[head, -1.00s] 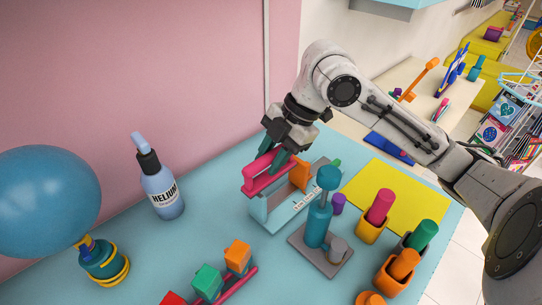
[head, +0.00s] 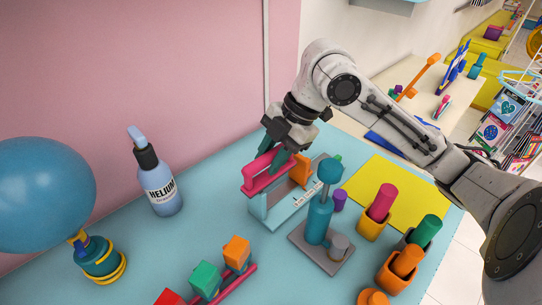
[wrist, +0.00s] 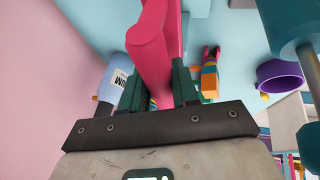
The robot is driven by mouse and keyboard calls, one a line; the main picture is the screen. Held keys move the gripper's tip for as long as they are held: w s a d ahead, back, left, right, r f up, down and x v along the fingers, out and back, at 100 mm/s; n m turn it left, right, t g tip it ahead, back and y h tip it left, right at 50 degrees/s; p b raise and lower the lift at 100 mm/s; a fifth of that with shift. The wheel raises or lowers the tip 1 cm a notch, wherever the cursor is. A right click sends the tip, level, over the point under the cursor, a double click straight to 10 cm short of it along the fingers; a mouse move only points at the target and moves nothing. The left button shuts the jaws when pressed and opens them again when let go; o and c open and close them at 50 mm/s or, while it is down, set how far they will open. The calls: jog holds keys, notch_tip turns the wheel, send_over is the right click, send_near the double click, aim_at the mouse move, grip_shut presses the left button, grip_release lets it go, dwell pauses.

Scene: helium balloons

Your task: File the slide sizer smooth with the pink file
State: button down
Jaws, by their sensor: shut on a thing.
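The pink file (head: 268,173) is in my gripper (head: 283,162), which is shut on it; in the wrist view the file (wrist: 152,50) runs away between the dark green fingers (wrist: 157,88). The slide sizer (head: 285,209) is a light blue frame with a white marked scale and an orange upright block (head: 301,169), on the table. In the head view the file lies over the sizer's left upright end. I cannot tell whether the two touch. My gripper hides part of the sizer's back.
A teal pump on a grey base (head: 319,220) stands close to the right of the sizer. A helium bottle (head: 160,188) and a balloon (head: 45,195) are at left. Colored cubes on a pink rack (head: 207,278) are in front. A yellow mat (head: 397,185) and orange cups (head: 398,272) are at right.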

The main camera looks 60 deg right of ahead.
aim_at(251, 170)
jog(key=shift+f, duration=0.15)
jog(key=shift+f+b, duration=0.6)
jog(key=shift+b, duration=0.25)
jog(key=shift+r, duration=0.15)
jog(key=shift+w+a+r, duration=0.1)
jog(key=shift+w+a, duration=0.15)
jog(key=shift+a, duration=0.6)
jog(key=shift+w+a+r, duration=0.1)
jog(key=shift+w+a, duration=0.15)
jog(key=shift+a, duration=0.6)
jog(key=shift+a+f, duration=0.1)
jog(key=shift+w+a+f+b, duration=0.1)
jog(key=shift+w+a+b, duration=0.1)
jog(key=shift+a, duration=0.65)
jog(key=shift+w+a+f+b, duration=0.1)
jog(key=shift+w+a, duration=0.1)
jog(key=shift+a, duration=0.6)
